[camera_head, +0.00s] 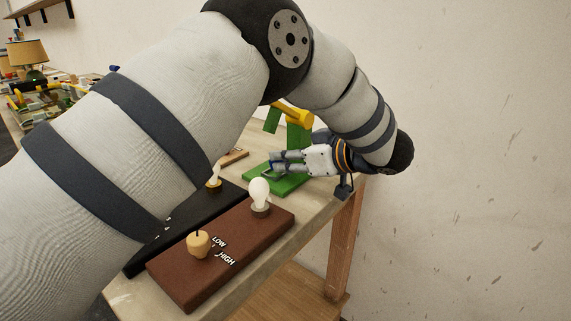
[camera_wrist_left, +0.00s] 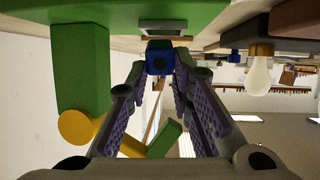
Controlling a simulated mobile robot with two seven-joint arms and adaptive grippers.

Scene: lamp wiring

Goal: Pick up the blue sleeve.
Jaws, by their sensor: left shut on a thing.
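The blue sleeve (camera_wrist_left: 159,57) is a small block with a dark round hole in its near face. In the left wrist view it sits between the fingertips of my left gripper (camera_wrist_left: 160,68), which is shut on it. In the head view the left gripper (camera_head: 275,163) is low over the green base (camera_head: 281,181) of a stand at the table's far right; the sleeve is mostly hidden by the fingers there. Whether the sleeve is clear of the surface cannot be told. My right gripper is not in view.
A green post with a yellow arm (camera_head: 293,113) rises close behind the gripper. A brown board (camera_head: 200,276) with a bulb (camera_head: 259,191) and a knob (camera_head: 198,243) is in front. A black board (camera_head: 165,232) lies beside it. A lamp (camera_head: 28,56) stands far left.

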